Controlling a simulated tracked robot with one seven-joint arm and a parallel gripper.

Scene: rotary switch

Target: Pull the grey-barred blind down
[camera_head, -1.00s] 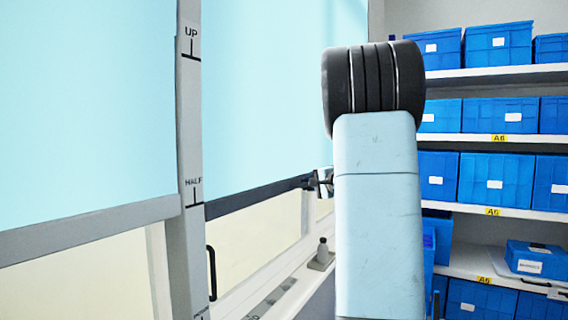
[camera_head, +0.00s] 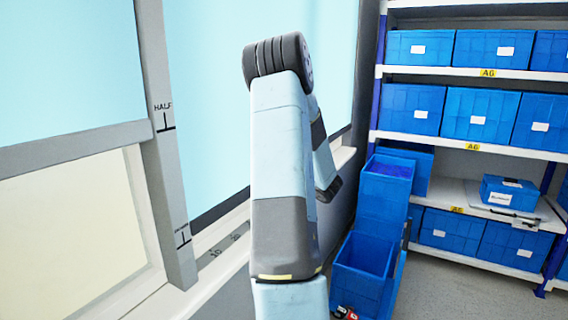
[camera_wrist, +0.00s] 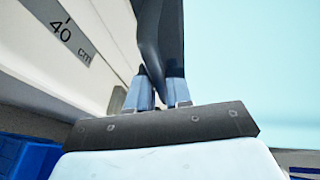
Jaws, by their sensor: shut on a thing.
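The left blind (camera_head: 70,65) is pale blue with a grey bar (camera_head: 75,146) across its lower edge, level with about the HALF mark on the post. The right blind (camera_head: 210,90) is pale blue with a dark bar (camera_head: 220,206), low near the window sill. In the wrist view my gripper (camera_wrist: 160,88) is shut on the dark bar (camera_wrist: 160,35), which runs up between its fingers. The right blind's cloth (camera_wrist: 235,60) is to the right of it. In the head view my arm hides my gripper and the right part of the dark bar.
A grey post (camera_head: 163,165) with HALF and lower marks stands between the blinds. The sill (camera_head: 225,235) carries a scale, and a 40 cm plate (camera_wrist: 62,32) shows near my gripper. Blue crates (camera_head: 365,255) stack right of my arm, before a shelf (camera_head: 470,143) of blue boxes.

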